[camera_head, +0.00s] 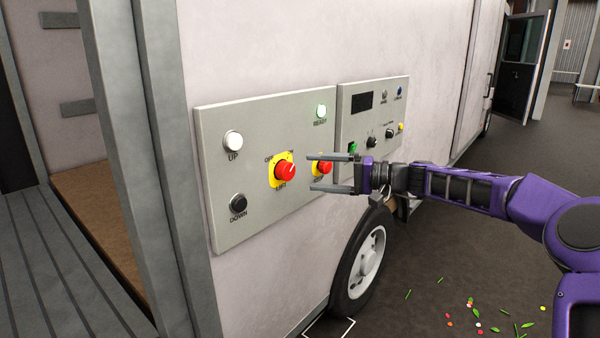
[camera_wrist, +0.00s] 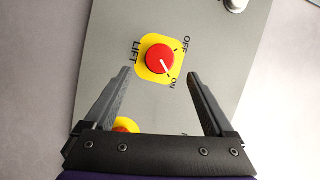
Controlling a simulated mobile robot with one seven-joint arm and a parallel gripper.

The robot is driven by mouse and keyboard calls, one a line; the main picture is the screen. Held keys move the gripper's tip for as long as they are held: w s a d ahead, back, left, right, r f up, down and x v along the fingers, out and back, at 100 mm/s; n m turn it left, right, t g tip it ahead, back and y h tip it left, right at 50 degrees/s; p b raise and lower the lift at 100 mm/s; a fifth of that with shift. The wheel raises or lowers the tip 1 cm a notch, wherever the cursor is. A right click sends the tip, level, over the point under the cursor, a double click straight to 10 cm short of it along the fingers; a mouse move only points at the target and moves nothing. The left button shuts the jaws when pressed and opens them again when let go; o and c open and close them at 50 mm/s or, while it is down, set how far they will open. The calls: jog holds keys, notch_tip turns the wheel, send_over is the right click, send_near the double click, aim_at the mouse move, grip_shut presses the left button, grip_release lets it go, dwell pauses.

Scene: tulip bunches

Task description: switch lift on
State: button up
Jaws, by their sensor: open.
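The lift switch (camera_head: 285,170) is a red rotary knob on a yellow plate, low in the middle of the left grey panel (camera_head: 240,222). In the wrist view the knob (camera_wrist: 158,60) sits beyond and between the fingertips, labelled LIFT, OFF and ON. Its white mark points toward ON in the wrist view. My gripper (camera_head: 310,172) is open and empty, its two fingers extended toward the panel. In the head view its tips are right of the lift knob and apart from it. They partly cover a second red knob (camera_head: 321,167) on yellow.
A second panel (camera_head: 372,105) with a dark display is to the right. A wheel (camera_head: 362,262) is below.

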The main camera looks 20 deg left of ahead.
jog(key=d, duration=1.1)
jog(key=shift+r, duration=0.4)
